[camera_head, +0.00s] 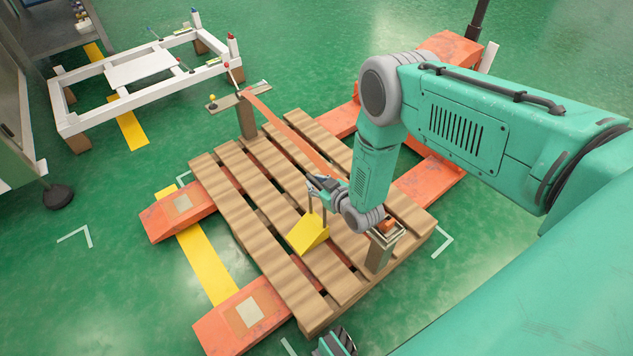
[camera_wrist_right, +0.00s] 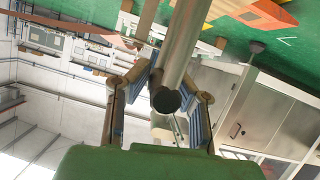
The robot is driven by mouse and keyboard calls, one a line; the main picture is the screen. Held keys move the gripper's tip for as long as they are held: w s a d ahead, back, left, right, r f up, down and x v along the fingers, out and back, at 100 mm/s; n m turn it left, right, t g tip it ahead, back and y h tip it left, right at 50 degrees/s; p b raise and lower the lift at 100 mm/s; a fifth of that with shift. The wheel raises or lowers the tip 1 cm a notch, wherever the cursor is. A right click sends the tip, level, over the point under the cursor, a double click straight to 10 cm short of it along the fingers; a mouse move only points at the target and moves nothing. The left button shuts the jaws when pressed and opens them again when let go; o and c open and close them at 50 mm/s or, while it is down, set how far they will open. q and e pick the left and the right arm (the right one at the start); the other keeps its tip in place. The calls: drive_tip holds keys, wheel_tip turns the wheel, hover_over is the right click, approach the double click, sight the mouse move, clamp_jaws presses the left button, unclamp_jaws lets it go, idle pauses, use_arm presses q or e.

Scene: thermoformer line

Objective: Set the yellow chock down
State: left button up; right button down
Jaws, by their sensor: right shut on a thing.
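The yellow chock (camera_head: 308,235) is a wedge with a thin upright handle, in the head view over the slats of the wooden pallet (camera_head: 236,203). My right gripper (camera_head: 322,188) is above it, at the top of the handle. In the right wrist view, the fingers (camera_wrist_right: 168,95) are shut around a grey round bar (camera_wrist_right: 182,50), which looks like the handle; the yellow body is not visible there. I cannot tell whether the chock touches the slats. What looks like my left gripper (camera_head: 337,343) shows only partly at the bottom edge, its jaws unclear.
Orange beams (camera_head: 178,213) lie under and beside the pallet. A wooden post (camera_head: 379,255) with a small tray stands right of the chock, and another post (camera_head: 246,115) at the far corner. A white frame (camera_head: 87,117) stands at the upper left.

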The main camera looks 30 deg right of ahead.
drive_tip(key=c, duration=1.4)
unclamp_jaws()
drive_tip(key=shift+s+a, duration=0.1)
drive_tip(key=shift+a, duration=0.2)
drive_tip(key=shift+a+r, duration=0.1)
drive_tip(key=shift+a, duration=0.05)
drive_tip(key=shift+d, duration=0.35)
drive_tip(key=shift+s+d, duration=0.1)
drive_tip(key=shift+s, duration=0.25)
use_arm(q)
drive_tip(key=r+p, duration=0.5)
drive_tip(key=shift+a, duration=0.2)
use_arm(e)
drive_tip(key=s+a+r+g, duration=0.1)
drive_tip(key=s+r+g, duration=0.3)
drive_tip(key=s, duration=0.7)
drive_tip(key=s+a+r+m+g, duration=0.1)
drive_tip(key=s+r+g, duration=0.3)
drive_tip(key=s, duration=0.8)
drive_tip(key=s+a+r+m+g+h, duration=0.1)
drive_tip(key=s+r+g, duration=0.3)
drive_tip(key=s, duration=0.8)
drive_tip(key=shift+s+a+g, duration=0.1)
drive_tip(key=shift+a+g, duration=0.1)
drive_tip(key=shift+g, duration=0.2)
